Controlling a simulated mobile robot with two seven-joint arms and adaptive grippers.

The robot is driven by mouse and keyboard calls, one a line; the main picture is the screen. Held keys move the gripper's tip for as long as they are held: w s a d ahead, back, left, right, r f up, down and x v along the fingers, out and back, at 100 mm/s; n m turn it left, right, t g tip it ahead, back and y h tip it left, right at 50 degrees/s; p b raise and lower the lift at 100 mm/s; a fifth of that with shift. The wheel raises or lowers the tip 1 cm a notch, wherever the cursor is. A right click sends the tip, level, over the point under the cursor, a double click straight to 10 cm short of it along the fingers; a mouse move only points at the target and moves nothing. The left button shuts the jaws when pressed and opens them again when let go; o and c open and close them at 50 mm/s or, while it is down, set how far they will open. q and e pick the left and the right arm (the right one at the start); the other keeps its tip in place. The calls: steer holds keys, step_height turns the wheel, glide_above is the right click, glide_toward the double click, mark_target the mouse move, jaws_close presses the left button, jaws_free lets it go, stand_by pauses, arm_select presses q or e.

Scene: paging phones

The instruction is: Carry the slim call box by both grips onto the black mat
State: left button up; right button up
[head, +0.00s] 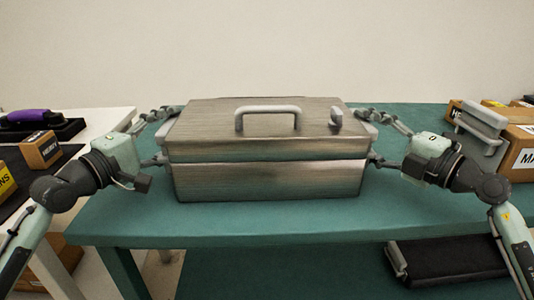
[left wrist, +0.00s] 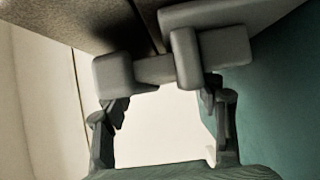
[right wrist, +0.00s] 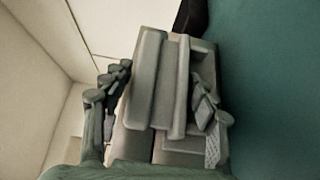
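A metal call box (head: 268,180) with a lid and a light grey top handle (head: 268,111) stands upright on the teal table. Each end has a light grey side grip, partly hidden in the head view. My left gripper (head: 155,161) is at the box's left end. In the left wrist view its fingers are spread, with the grey grip (left wrist: 153,69) just beyond their tips. My right gripper (head: 378,160) is at the right end. In the right wrist view its fingers are spread either side of grey bars (right wrist: 160,85); contact is unclear. A black mat (head: 20,185) lies on the left white table.
Small cardboard boxes (head: 40,150) and a black stand with a purple top (head: 32,117) are on the left table. Cardboard boxes and a grey bracket (head: 480,122) are at the right. A black flat item (head: 450,262) lies low at the right. The teal table's front strip (head: 270,222) is clear.

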arm_select(q)
jaws_close()
arm_select(e)
jaws_close()
